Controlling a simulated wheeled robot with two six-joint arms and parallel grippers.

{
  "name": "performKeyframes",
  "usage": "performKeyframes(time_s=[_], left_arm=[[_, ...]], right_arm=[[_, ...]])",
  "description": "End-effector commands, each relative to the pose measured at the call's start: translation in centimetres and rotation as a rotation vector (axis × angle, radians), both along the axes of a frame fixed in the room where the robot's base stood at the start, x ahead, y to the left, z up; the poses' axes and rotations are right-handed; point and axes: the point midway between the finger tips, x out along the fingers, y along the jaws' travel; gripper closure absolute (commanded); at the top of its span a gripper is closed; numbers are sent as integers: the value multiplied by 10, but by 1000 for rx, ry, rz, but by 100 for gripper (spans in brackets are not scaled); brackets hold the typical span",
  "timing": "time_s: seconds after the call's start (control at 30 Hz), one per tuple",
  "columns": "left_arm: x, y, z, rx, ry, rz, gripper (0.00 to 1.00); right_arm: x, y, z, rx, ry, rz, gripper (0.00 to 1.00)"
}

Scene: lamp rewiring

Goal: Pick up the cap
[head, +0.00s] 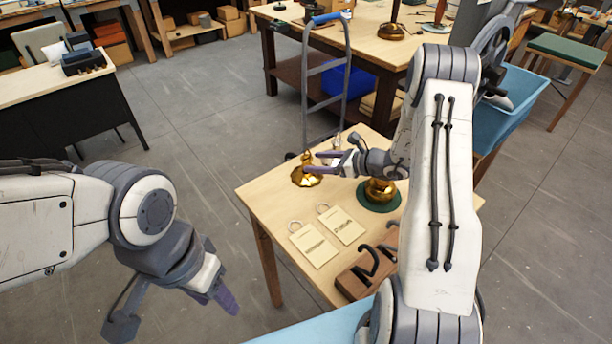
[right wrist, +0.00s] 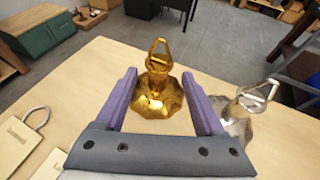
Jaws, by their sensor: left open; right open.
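A shiny brass cap (head: 306,178), flared with a loop on top, stands upright on the wooden table. In the right wrist view the brass cap (right wrist: 157,98) is between the two purple fingers, with gaps on both sides. My right gripper (head: 317,163) is open at the cap and holds nothing. A similar silver cap (right wrist: 238,115) stands outside the right finger in that view; it is mostly hidden in the head view. My left gripper (head: 171,320) is open and empty, off the table's left side above the floor.
A brass lamp base on a green round pad (head: 379,198) stands right of the brass cap. Two cream tags with handles (head: 313,244) and a wooden block with black hooks (head: 354,282) lie nearer. A hand truck (head: 345,75) stands behind the table. The table's left edge is clear.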

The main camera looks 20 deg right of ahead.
Motion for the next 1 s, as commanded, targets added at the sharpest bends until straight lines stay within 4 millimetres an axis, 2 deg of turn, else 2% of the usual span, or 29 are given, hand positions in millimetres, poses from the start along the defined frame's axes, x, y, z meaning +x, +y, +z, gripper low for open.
performKeyframes(time_s=[0.23,0.5,0.83,0.87,1.0], left_arm=[[0,0,7,0,0,0,50],[0,0,18,-1,-1,0,50],[0,0,19,0,0,0,50],[0,0,19,0,0,0,50],[0,0,19,0,0,0,50]], right_arm=[[15,17,-8,0,0,6,29],[45,45,-24,-1,0,9,29],[51,50,-29,-2,0,7,29],[51,50,-29,-2,0,7,33],[51,50,-29,-2,0,7,86]])
